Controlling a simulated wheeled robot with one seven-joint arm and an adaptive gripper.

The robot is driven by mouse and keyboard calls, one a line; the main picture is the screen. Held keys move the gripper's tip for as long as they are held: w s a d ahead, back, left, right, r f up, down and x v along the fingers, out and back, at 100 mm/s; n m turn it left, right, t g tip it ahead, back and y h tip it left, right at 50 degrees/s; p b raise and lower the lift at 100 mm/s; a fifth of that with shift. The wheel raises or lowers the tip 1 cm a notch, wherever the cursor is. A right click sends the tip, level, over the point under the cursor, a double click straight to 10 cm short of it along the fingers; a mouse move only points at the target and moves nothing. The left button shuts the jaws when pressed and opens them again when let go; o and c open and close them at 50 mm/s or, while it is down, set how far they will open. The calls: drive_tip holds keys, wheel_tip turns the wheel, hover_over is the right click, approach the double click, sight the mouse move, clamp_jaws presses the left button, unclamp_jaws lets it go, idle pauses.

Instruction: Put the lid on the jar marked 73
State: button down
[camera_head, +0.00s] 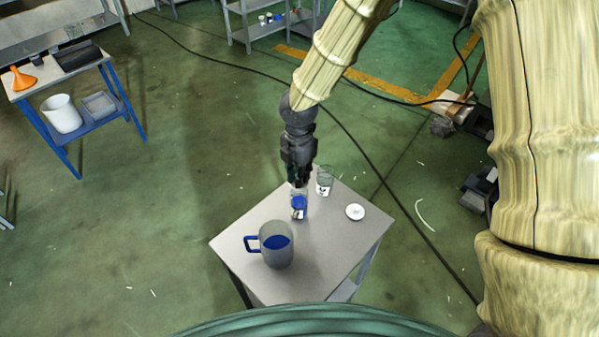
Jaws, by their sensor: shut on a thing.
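A small jar with blue in it (299,207) and a white label is at the far part of the grey table (330,259). My gripper (299,186) points down from above and is shut on this jar's upper part. The fingers hide its rim, and I cannot tell whether its base touches the table. A second clear jar (325,181) with a label stands just to the right, apart from my gripper. The numbers on both labels are too small to read. A round white lid (355,212) lies flat on the table at the right.
A grey jug (277,251) with a blue handle and blue contents stands at the table's front left. The table's right front is clear. A blue-framed cart (88,122) with a white pitcher (61,114) stands far left. Cables cross the green floor.

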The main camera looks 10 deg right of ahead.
drive_tip(key=shift+w+f+b, duration=0.1)
drive_tip(key=shift+f+b, duration=0.55)
drive_tip(key=shift+f, duration=0.3)
drive_tip(key=shift+d+f+b, duration=0.1)
drive_tip(key=shift+f+b, duration=0.45)
drive_tip(key=shift+f, duration=0.65)
drive_tip(key=shift+p, duration=0.6)
drive_tip(key=shift+f, duration=0.5)
idle(1.4)
drive_tip(key=c, duration=0.9)
unclamp_jaws()
